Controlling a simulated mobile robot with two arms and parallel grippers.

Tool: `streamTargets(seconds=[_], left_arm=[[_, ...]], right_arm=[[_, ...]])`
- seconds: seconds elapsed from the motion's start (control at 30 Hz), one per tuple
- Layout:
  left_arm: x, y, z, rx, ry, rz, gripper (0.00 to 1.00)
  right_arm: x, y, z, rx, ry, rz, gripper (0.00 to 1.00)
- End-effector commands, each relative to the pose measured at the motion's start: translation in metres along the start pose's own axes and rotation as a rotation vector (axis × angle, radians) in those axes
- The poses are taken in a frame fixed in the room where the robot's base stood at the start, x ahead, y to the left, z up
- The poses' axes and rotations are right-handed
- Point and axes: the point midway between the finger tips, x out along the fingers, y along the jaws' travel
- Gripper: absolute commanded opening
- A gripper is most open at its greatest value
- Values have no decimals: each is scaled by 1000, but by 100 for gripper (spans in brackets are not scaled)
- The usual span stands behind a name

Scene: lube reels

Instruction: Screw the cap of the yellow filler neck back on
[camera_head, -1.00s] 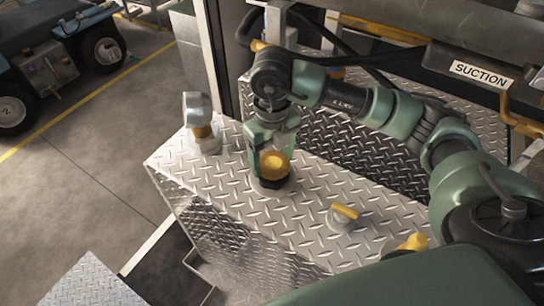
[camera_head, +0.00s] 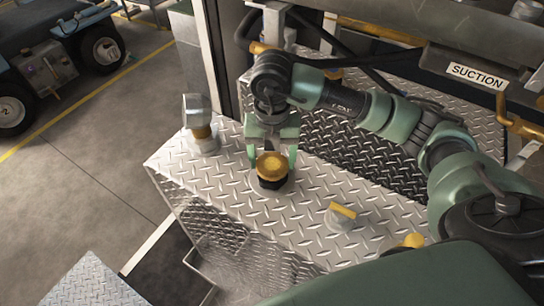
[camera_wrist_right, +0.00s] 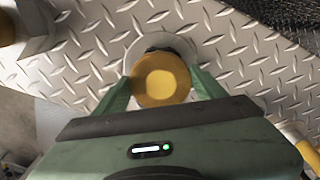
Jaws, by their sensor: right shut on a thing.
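The yellow cap (camera_head: 271,165) sits on the dark filler neck (camera_head: 271,183), which rises from a round pale base on the diamond-plate top. My right gripper (camera_head: 272,160) points down over it, with one finger on each side of the cap. In the right wrist view the cap (camera_wrist_right: 160,80) lies between the two green fingers (camera_wrist_right: 162,88), which are shut on it. The cap looks roughly level, and I cannot tell how deep it sits on the neck. Most of the neck is hidden under the cap in the wrist view. My left gripper is not in view.
A silver fitting with a yellow band (camera_head: 202,122) stands to the left. A silver cap with a yellow bar (camera_head: 341,214) is to the right. A pipe box marked SUCTION (camera_head: 465,72) is at the back right.

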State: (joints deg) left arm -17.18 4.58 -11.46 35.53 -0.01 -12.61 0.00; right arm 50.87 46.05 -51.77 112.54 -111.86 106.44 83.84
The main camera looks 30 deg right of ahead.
Motion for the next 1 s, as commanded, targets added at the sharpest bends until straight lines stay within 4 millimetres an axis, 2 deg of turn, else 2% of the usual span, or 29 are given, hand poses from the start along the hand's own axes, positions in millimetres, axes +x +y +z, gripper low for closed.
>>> streamTargets(seconds=[0.23,0.27,0.3,0.33,0.83,1.0], left_arm=[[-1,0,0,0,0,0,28],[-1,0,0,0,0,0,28],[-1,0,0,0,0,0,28],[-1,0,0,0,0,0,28],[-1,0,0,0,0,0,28],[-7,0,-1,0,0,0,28]], right_arm=[[0,0,0,43,2,-1,26],[0,0,0,43,2,0,79],[0,0,0,43,2,0,90],[0,0,0,43,2,0,96],[0,0,0,41,1,0,100],[-7,0,0,42,0,1,100]])
